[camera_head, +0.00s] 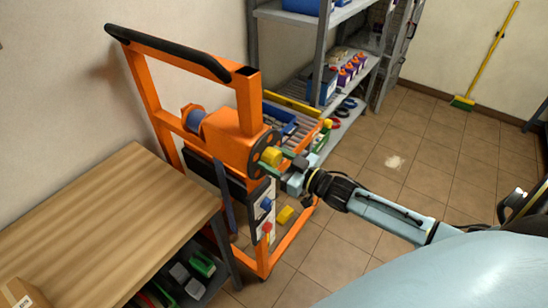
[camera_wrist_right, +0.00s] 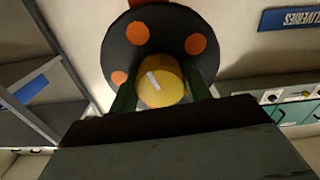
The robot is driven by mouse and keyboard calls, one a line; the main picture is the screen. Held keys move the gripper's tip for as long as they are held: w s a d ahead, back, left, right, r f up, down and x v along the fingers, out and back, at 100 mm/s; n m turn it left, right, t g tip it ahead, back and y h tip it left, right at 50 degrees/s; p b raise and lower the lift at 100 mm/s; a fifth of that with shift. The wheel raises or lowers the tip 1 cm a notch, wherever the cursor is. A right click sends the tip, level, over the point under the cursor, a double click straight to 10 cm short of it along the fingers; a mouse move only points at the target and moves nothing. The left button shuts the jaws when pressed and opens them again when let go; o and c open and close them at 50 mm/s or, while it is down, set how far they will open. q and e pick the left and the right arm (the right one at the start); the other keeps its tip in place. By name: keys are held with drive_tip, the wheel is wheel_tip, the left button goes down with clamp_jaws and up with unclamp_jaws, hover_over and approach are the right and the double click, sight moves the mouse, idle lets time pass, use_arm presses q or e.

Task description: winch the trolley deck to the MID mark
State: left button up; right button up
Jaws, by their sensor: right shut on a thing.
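The orange trolley (camera_head: 247,85) stands beside the bench, with a winch housing on its upright. The winch's black wheel with orange spots (camera_head: 257,162) also shows in the wrist view (camera_wrist_right: 142,58). A yellow knob (camera_head: 271,155) sticks out from the wheel. My right gripper (camera_head: 284,162) is shut on this knob, with dark green fingers on both sides of it in the wrist view (camera_wrist_right: 161,85). A roller deck (camera_head: 308,133) shows behind the wheel, partly hidden. Blue and red markers (camera_head: 266,228) sit on a pale strip below; no MID label is readable. My left gripper is out of view.
A wooden bench (camera_head: 110,225) is at the left, with bins below. A grey metal shelf (camera_head: 328,50) with supplies stands behind the trolley. Tiled floor (camera_head: 400,135) is open to the right, with a yellow broom (camera_head: 488,55) by the far wall.

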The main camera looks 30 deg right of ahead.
drive_tip(key=shift+n, duration=1.6)
drive_tip(key=shift+p, duration=0.3)
drive_tip(key=o, duration=1)
drive_tip(key=b+v, duration=0.1)
drive_tip(key=v, duration=1.2)
drive_tip(key=shift+s, duration=0.15)
